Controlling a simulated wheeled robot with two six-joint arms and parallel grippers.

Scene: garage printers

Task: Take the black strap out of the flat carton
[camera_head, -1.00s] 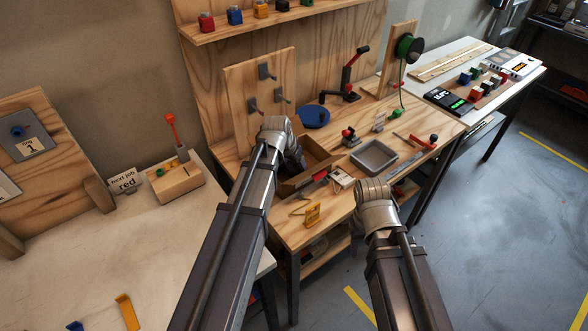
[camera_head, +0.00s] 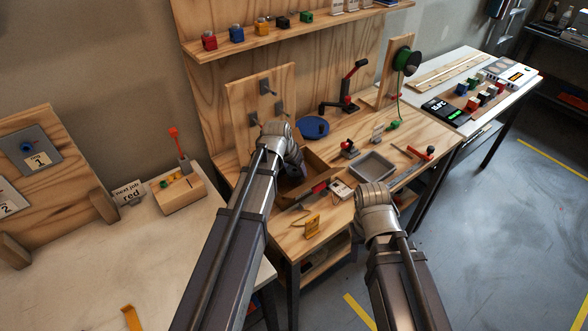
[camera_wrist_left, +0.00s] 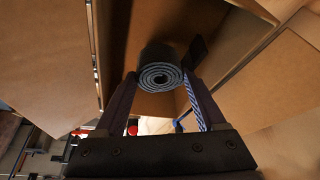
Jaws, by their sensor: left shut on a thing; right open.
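The flat carton (camera_head: 322,157), open and brown, stands on the wooden workbench. My left gripper (camera_wrist_left: 158,82) reaches into it; in the head view its wrist hides much of the inside. In the left wrist view a dark grey coiled strip, apparently the black strap (camera_wrist_left: 160,72), lies between the fingertips, its spiral end facing the camera. The fingers are shut on it, with cardboard walls (camera_wrist_left: 60,50) close around. A small flat black piece (camera_wrist_left: 196,50) stands beside the roll; I cannot tell whether it belongs to it. My right arm is beside the bench's front edge, its fingers hidden.
A blue disc (camera_head: 314,127) lies behind.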

